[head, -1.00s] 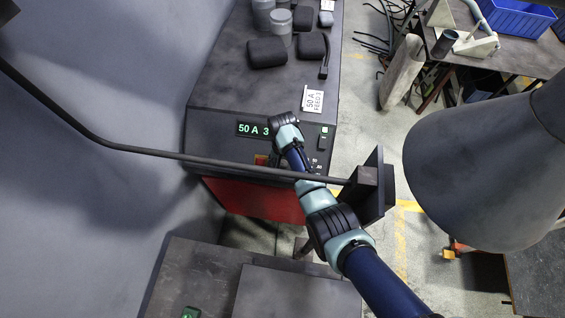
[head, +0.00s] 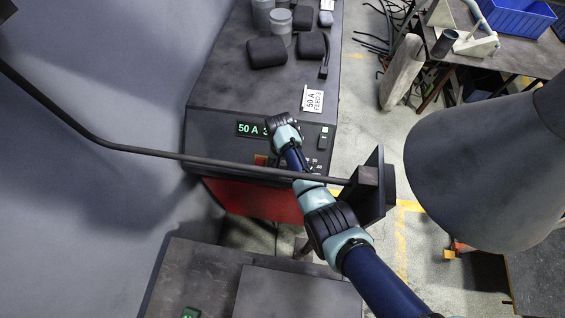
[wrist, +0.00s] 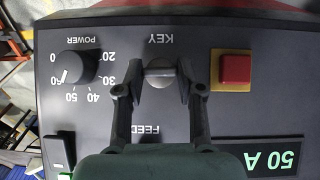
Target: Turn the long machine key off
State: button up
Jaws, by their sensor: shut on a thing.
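The key's exact angle and length are hard to read between the fingers. In the head view my wrist covers the key and the fingertips.
A red button on a yellow plate (wrist: 234,70) sits right of the key in the wrist view. A POWER knob (wrist: 73,70) sits left. A thin dark rod (head: 200,160) crosses in front of my arm. Dark cases (head: 267,52) and cans stand on the machine top.

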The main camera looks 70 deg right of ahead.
jog(key=n+g, duration=0.1)
jog(key=n+b, duration=0.1)
jog(key=n+g+h+b, duration=0.1)
jog(key=shift+w+a+f+n+g, duration=0.15)
jog(key=shift+w+n+g, duration=0.1)
jog(key=shift+n+g, duration=0.05)
jog(key=n+g+h+b, duration=0.1)
jog(key=n+g, duration=0.1)
jog(key=n, duration=0.1)
jog(key=shift+w+a+n+h+b, duration=0.1)
jog(key=shift+w+n+h+b, duration=0.05)
jog(key=shift+n+h+b, duration=0.2)
jog(key=n+h, duration=0.1)
jog(key=n, duration=0.1)
jog(key=n+g+h, duration=0.1)
jog(key=n, duration=0.1)
jog(key=shift+a+f+h+b, duration=0.1)
jog(key=shift+a+h+b, duration=0.05)
jog(key=shift+h+b, duration=0.15)
jog(key=shift+a+n+g+h, duration=0.1)
jog(key=shift+n+g+h, duration=0.3)
jog(key=shift+n+h, duration=1.05)
jog(key=shift+f+n, duration=0.1)
jog(key=shift+n, duration=0.4)
jog(key=o, duration=1.2)
jog(key=shift+c, duration=0.2)
jog(key=v, duration=1.2)
